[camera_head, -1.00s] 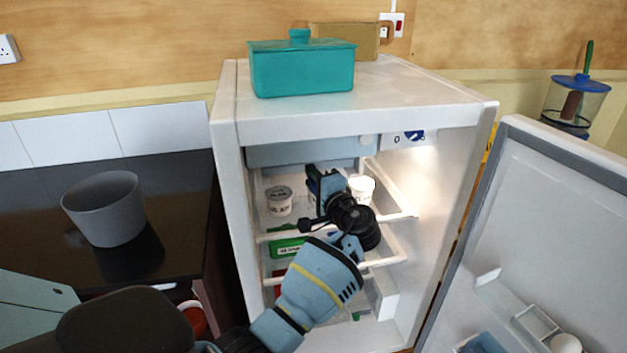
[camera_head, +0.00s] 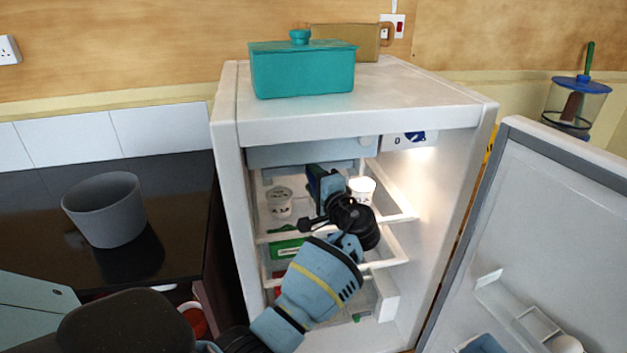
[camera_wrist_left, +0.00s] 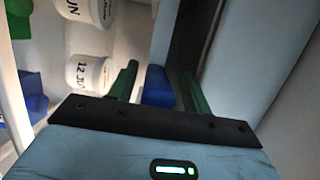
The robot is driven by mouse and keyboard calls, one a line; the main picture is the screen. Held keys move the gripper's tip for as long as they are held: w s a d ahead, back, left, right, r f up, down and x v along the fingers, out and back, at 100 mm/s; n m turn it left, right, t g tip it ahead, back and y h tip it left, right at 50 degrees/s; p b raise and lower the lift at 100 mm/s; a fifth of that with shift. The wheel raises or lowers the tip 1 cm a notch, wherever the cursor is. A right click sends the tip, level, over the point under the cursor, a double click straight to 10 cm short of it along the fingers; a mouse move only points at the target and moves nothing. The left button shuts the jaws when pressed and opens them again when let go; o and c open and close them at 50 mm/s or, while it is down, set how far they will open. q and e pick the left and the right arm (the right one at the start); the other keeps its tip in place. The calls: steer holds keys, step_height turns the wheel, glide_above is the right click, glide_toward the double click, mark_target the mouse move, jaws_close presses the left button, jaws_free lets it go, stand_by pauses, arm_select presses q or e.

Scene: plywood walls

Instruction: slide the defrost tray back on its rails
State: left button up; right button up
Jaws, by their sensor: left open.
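The defrost tray looks to be the pale grey-blue panel (camera_head: 300,153) under the fridge's top, level and spanning most of the opening. A broad grey-blue surface (camera_wrist_left: 268,55) on the right of the left wrist view is probably its face, close by. My left gripper (camera_head: 316,172) is inside the fridge, just below the tray's front edge. In the left wrist view its green fingers (camera_wrist_left: 160,88) are apart with nothing clearly held between them. Whether a finger touches the tray cannot be told. The rails are not clearly visible. My right gripper is not in view.
White tubs (camera_head: 279,202) (camera_head: 362,189) stand on the upper shelf either side of my gripper; one (camera_wrist_left: 88,74) is close to a finger. A green pack (camera_head: 286,247) lies lower. The fridge door (camera_head: 545,230) is open at right. A teal box (camera_head: 302,72) stands on top.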

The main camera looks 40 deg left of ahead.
arm_select(q)
steer(key=shift+s+d+f, duration=0.1)
steer(key=shift+s+d, duration=0.05)
steer(key=shift+d, duration=0.3)
steer(key=v, duration=0.7)
steer(key=shift+b, duration=0.35)
steer(key=shift+a, duration=0.1)
